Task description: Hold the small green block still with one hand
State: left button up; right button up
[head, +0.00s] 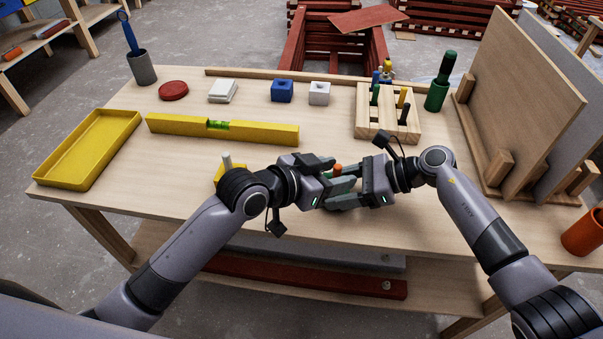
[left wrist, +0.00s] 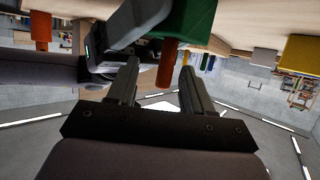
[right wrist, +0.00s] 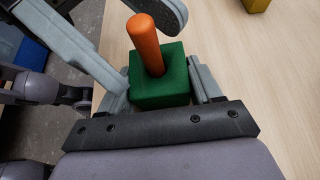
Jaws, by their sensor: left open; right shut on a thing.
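The small green block (right wrist: 160,80) sits between the fingers of my right gripper (right wrist: 163,92), which is shut on it. An orange peg (right wrist: 146,45) stands up out of the block, leaning a little in the right wrist view. My left gripper (left wrist: 163,80) is open, its fingers on either side of the orange peg (left wrist: 167,65) with gaps visible in the left wrist view. The green block (left wrist: 188,18) lies beyond the fingertips there. In the head view the two grippers meet over the bench front; they hide most of the block, and the peg's orange top (head: 337,169) shows.
A yellow level (head: 260,132) lies behind the grippers. A slotted wooden rack (head: 370,128) with several pegs stands behind right. A yellow tray (head: 70,170) is at left, and upright boards (head: 530,90) stand at right.

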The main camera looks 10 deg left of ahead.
pick_arm(q)
jog(key=v, duration=0.8)
jog(key=shift+a+r, duration=0.25)
jog(key=shift+a, duration=0.2)
pick_arm(e)
jog(key=shift+d, duration=0.1)
jog(key=o, duration=0.9)
jog(key=v, duration=1.2)
jog(key=shift+r, duration=0.1)
jog(key=shift+s, duration=0.1)
